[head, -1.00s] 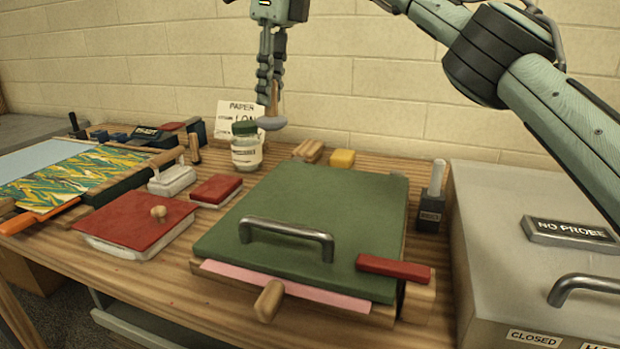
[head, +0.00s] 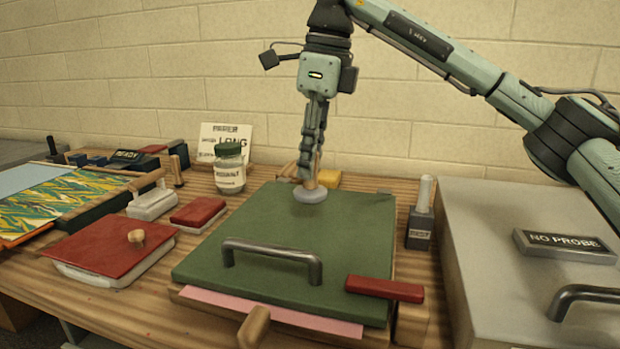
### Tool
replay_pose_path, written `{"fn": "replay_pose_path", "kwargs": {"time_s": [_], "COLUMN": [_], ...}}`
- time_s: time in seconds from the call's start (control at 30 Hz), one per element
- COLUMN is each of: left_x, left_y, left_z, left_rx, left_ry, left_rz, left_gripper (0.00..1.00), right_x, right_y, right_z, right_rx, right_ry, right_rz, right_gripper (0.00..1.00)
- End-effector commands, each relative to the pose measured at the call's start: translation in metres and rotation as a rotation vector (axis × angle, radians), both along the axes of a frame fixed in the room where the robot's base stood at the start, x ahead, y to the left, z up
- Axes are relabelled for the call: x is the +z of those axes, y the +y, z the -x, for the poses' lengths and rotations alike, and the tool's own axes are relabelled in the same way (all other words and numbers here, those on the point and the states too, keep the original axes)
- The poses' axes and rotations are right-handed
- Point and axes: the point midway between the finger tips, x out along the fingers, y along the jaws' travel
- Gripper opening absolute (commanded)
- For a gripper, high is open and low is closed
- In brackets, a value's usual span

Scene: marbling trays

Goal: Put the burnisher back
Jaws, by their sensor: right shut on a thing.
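My right gripper (head: 312,165) points down and is shut on the burnisher (head: 310,194), which has a short wooden handle and a rounded grey foot. The burnisher is upright over the back part of the green lid (head: 215,250); I cannot tell whether its foot touches the lid. A dark block (head: 419,238) with a label that seems to read REST stands right of the lid, with a pale upright cylinder (head: 425,193) at its top. My left gripper is not in view.
A grey box (head: 500,215) with a NO PROBE plate stands at the right. A red bar (head: 384,289) and a metal handle (head: 272,247) sit on the lid.

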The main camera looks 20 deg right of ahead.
Motion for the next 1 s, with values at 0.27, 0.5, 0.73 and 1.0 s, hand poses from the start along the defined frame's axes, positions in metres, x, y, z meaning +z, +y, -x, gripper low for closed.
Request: {"fn": "replay_pose_path", "kwargs": {"time_s": [0.27,0.5,0.73,1.0], "left_x": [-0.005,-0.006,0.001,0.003], "left_y": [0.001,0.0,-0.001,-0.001], "left_z": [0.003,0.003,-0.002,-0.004], "left_rx": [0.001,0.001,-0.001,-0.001], "left_ry": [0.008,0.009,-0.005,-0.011], "left_rz": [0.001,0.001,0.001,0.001], "left_gripper": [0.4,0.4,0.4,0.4], "right_x": [-0.034,-0.034,-0.037,-0.037], "right_y": [0.0,0.0,0.0,0.0], "right_z": [0.0,0.0,0.0,0.0], "right_rx": [0.0,0.0,0.0,0.0], "right_ry": [0.001,0.0,0.0,0.0], "right_rz": [-0.001,0.0,0.0,0.0], "right_gripper": [0.0,0.0,0.36,0.42]}}
